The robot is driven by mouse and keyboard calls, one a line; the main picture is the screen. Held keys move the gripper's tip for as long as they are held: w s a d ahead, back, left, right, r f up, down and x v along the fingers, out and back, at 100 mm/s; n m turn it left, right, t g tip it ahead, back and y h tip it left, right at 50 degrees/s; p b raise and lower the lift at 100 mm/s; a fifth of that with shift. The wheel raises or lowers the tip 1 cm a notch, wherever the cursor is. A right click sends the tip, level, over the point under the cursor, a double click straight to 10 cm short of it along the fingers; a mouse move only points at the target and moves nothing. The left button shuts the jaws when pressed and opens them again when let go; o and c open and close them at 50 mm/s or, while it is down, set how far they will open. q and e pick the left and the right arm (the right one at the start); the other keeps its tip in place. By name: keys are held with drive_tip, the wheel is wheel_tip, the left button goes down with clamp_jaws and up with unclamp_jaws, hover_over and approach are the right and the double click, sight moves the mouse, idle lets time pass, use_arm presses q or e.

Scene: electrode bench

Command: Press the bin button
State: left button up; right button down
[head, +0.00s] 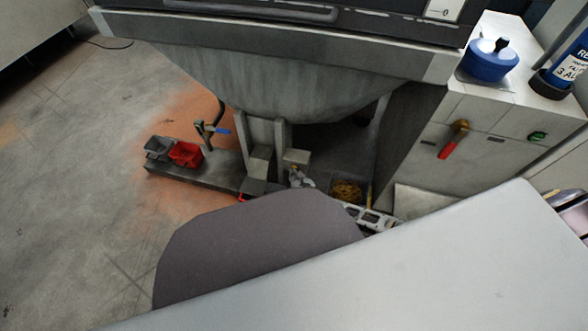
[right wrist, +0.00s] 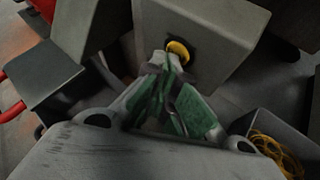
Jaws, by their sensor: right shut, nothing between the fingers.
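A round yellow button (right wrist: 178,50) with a dark surround sits on the face of a grey box (right wrist: 205,25) in the right wrist view. My right gripper (right wrist: 168,68) is shut and empty, its green-padded fingers pointing at the button. Its fingertips overlap the button's lower edge in the picture; I cannot tell whether they touch it. In the head view my right gripper (head: 299,177) shows small, low under the big grey hopper (head: 290,85), just below a pale box (head: 297,156). The button's face is not visible there. My left gripper is not in view.
A container of yellow strands (head: 347,191) is right of the gripper. A cabinet with a red-handled lever (head: 450,147) stands at right. Floor at left is clear.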

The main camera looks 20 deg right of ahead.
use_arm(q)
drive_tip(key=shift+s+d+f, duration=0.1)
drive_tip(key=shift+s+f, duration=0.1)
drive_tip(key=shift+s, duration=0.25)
use_arm(e)
drive_tip(key=shift+w, duration=0.1)
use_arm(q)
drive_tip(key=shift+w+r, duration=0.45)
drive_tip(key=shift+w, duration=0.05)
use_arm(e)
drive_tip(key=shift+s+a, duration=0.4)
drive_tip(key=shift+s, duration=0.3)
use_arm(q)
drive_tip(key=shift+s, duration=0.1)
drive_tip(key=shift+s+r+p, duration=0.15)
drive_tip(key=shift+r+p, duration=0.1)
drive_tip(key=shift+p, duration=0.35)
use_arm(e)
drive_tip(key=shift+s+a, duration=0.7)
drive_tip(key=shift+s, duration=0.35)
drive_tip(key=shift+s+a, duration=0.7)
drive_tip(key=shift+s, duration=0.35)
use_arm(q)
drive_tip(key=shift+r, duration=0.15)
use_arm(e)
drive_tip(key=shift+r, duration=0.2)
